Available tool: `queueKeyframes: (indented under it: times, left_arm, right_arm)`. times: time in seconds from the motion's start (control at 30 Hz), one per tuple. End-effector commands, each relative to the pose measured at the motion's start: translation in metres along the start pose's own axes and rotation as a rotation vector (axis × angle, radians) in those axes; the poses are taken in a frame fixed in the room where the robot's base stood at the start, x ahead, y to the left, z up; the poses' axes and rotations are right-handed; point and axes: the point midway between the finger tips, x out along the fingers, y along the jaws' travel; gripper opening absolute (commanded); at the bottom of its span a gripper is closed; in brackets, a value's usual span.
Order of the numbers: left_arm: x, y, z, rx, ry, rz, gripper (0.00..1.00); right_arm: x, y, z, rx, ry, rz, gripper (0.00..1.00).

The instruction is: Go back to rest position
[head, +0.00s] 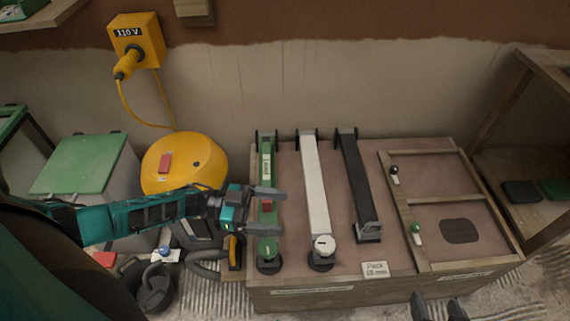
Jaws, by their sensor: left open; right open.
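My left gripper (272,207) reaches in from the left on a teal arm. Its jaws are open, over the green bar (266,165) at the left of the wooden bench top. My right gripper (438,306) shows only as two dark fingertips at the bottom edge, apart from each other and empty, in front of the bench.
The wooden bench (430,287) also carries a white bar (315,180), a black bar (358,180) and a framed panel (420,199). A yellow drum (205,160), a green-topped box (85,162) and a yellow 110 V socket box (148,50) stand left and behind.

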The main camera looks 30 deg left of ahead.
Motion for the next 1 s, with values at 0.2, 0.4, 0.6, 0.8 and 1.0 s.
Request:
queueKeyframes:
  times: [0.2, 0.4, 0.6, 0.8, 1.0]
  left_arm:
    - [0.002, 0.001, -0.001, 0.001, 0.003, -0.006, 0.83]
    - [0.037, 0.008, -0.017, 0.030, 0.031, -0.174, 0.83]
    - [0.067, 0.015, -0.043, 0.018, -0.032, -0.522, 0.83]
    - [0.055, 0.031, -0.057, -0.090, -0.239, -0.805, 0.83]
    - [0.027, 0.059, -0.062, -0.218, -0.459, -0.929, 0.83]
  right_arm:
    - [-0.001, 0.000, -0.001, 0.000, 0.000, 0.000, 0.64]
    - [-0.009, 0.001, -0.014, -0.003, 0.006, 0.004, 0.64]
    - [-0.022, 0.009, -0.023, -0.009, 0.002, 0.025, 0.64]
    - [-0.036, 0.016, -0.025, -0.015, -0.015, 0.047, 0.64]
    - [-0.044, 0.022, -0.029, -0.022, -0.016, 0.062, 0.64]
